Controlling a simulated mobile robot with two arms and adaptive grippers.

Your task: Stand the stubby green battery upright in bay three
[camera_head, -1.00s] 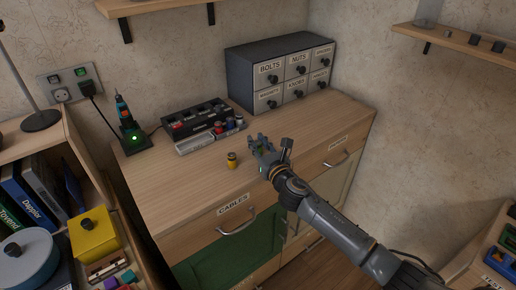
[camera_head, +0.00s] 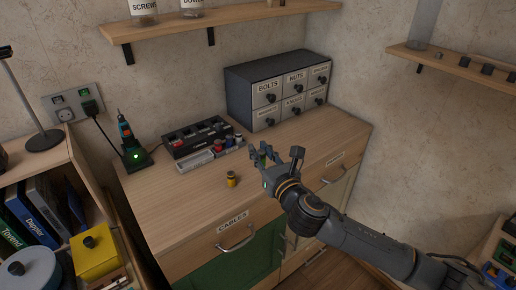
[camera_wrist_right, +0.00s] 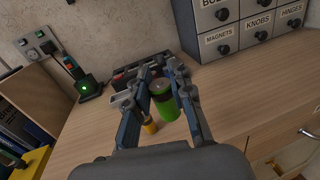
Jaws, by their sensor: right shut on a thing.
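My right gripper (camera_head: 279,158) is shut on the stubby green battery (camera_wrist_right: 167,106), above or near the right part of the wooden top. In the right wrist view the battery sits between the fingers (camera_wrist_right: 159,76), roughly upright, with a dark top. In the head view only a sliver of green (camera_head: 262,160) shows beside the fingers. The black bay holder (camera_head: 187,143) stands on the cabinet top to the left, with slots and several coloured cells in or by it. Its bay numbers are too small to read. My left gripper is not in view.
A grey drawer unit (camera_head: 238,93) stands behind. A charging tool (camera_head: 131,147) stands left of the bay holder. The wooden top (camera_head: 165,200) is clear at front left.

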